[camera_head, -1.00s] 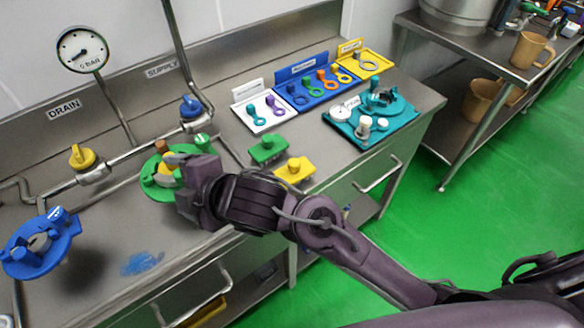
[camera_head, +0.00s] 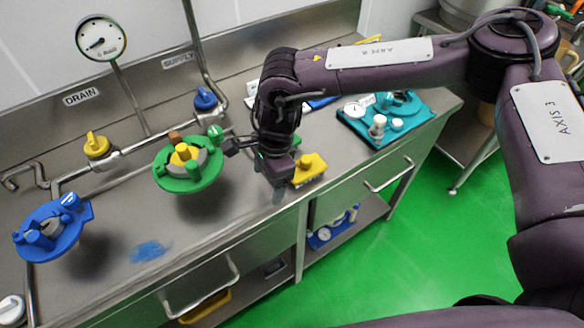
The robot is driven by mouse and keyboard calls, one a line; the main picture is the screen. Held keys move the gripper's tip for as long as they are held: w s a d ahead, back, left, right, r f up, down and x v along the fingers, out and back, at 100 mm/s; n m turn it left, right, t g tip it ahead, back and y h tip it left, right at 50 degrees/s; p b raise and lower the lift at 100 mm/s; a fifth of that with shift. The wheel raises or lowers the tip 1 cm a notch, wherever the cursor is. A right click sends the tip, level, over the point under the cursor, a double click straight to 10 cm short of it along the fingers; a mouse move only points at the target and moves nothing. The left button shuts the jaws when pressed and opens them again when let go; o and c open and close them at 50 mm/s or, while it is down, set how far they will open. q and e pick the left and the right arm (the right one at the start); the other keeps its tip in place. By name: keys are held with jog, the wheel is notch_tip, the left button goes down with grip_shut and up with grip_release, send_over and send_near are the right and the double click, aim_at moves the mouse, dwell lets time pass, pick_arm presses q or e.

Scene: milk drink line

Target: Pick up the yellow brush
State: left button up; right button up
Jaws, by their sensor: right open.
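The yellow brush (camera_head: 309,168) lies on the steel counter near its front edge, with its yellow knob handle upward. My right gripper (camera_head: 254,170) hangs over the counter just left of the brush, with its fingers spread apart and nothing between them. One finger overlaps the brush's left end in the picture; I cannot tell whether they touch. The green brush (camera_head: 262,141) is mostly hidden behind my right gripper. My left gripper is not in view.
A green round fitting (camera_head: 187,186) with a yellow knob is left of my gripper, and a blue one (camera_head: 48,232) is farther left. A teal tray (camera_head: 372,138) with parts stands to the right. My arm hides most of the tool boards behind.

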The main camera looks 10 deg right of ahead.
notch_tip(320, 180, up, 5)
jog(key=h, duration=0.2)
send_over(306, 158)
jog(key=shift+s+a+f+n, duration=0.15)
jog(key=shift+s+a+n, duration=0.15)
jog(key=shift+a+n, duration=0.1)
jog(key=shift+d, duration=0.25)
jog(key=f, duration=0.2)
jog(key=f+p, duration=0.1)
jog(key=f, duration=0.1)
jog(key=f+p, duration=0.1)
jog(key=f, duration=0.1)
jog(key=shift+w+d+f, duration=0.25)
jog(key=shift+f, duration=0.55)
jog(key=c, duration=1.1)
jog(key=shift+r, duration=0.1)
